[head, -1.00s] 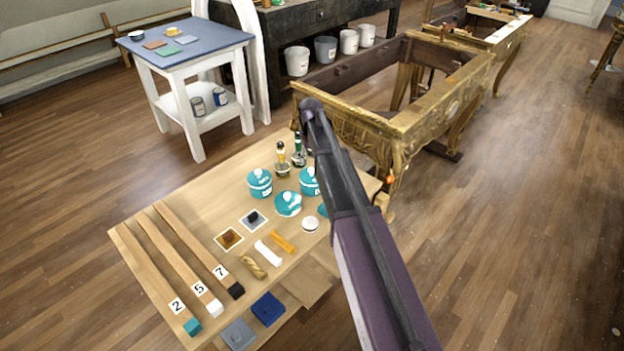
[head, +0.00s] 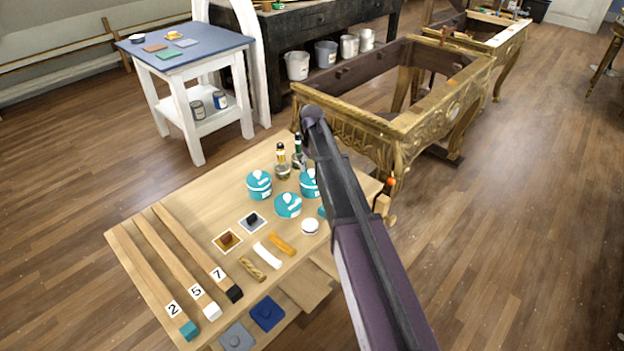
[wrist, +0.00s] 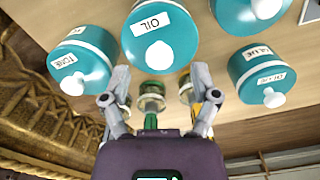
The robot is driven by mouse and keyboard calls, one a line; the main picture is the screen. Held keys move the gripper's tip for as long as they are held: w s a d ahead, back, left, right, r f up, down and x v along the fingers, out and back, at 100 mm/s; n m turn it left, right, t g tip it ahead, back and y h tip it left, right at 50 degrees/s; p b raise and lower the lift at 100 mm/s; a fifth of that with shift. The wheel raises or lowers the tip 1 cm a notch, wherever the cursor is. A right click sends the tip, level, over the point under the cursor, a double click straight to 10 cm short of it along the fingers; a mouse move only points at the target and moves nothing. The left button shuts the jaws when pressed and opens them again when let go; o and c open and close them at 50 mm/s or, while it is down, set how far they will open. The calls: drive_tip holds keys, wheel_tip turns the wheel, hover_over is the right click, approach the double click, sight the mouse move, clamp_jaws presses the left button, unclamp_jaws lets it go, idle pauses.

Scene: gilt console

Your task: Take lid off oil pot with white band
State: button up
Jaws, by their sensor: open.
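The oil pot (wrist: 178,22) is teal with a white "OIL" label and a white round knob (wrist: 159,55) on its lid. It stands at the top middle of the wrist view, lid in place. In the head view my arm hides the gripper. Teal pots (head: 259,187) stand together there, and I cannot read which is oil.
Other teal pots flank it, one at left (wrist: 85,62) and one at right (wrist: 260,72). Glass bottles (wrist: 151,100) show between my fingers. The gilt console (head: 350,124) stands close behind the wooden table (head: 190,215). Boards, tiles and small pieces lie at the front.

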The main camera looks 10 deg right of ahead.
sight(312, 171)
drive_tip(key=shift+f+b, duration=1.4)
drive_tip(key=shift+f, duration=0.35)
clamp_jaws()
